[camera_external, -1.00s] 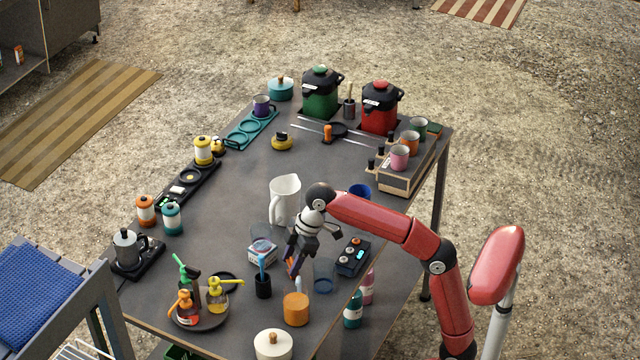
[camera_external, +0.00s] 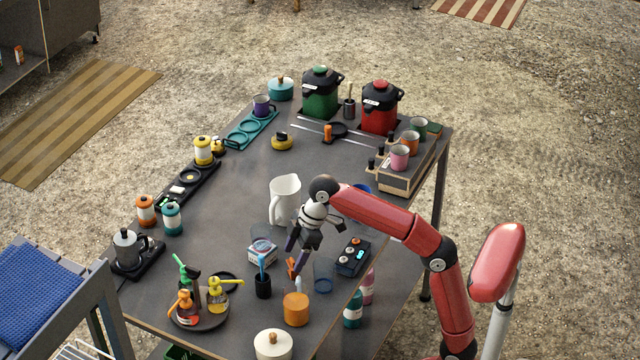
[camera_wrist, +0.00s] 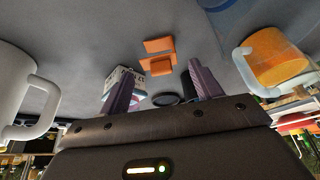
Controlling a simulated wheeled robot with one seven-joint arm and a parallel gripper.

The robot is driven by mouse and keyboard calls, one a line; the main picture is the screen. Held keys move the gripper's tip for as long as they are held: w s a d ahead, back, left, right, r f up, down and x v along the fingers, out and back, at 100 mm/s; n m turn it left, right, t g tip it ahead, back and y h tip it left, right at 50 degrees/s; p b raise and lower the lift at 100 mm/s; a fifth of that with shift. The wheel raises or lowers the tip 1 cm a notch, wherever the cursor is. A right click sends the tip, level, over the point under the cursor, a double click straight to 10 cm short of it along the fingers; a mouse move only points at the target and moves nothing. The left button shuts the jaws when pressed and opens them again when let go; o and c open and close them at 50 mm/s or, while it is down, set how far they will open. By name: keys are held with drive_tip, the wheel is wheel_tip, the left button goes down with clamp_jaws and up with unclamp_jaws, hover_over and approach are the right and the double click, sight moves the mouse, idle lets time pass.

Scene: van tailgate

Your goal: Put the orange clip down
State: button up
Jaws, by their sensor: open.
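The orange clip (camera_external: 291,267) is at the table's near middle, just below my fingertips, beside the black cup with a blue tool (camera_external: 263,284). In the wrist view the orange clip (camera_wrist: 158,66) shows as two flat orange pieces against the grey table, beyond and between my two purple-grey fingers. My gripper (camera_external: 300,248) points down, its fingers spread with nothing held between them. It also shows open in the wrist view (camera_wrist: 162,88). The clip appears free of both fingers; I cannot tell its exact gap to them.
A white pitcher (camera_external: 284,203) stands behind my gripper. A round tray with bottles (camera_external: 212,321) is at the near left. The table's left middle is clear.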

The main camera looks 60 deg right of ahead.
drive_tip(key=p+v, duration=0.3)
drive_tip(key=v, duration=0.6)
drive_tip(key=shift+r, duration=0.35)
drive_tip(key=shift+s+d, duration=0.1)
drive_tip(key=shift+s, duration=0.05)
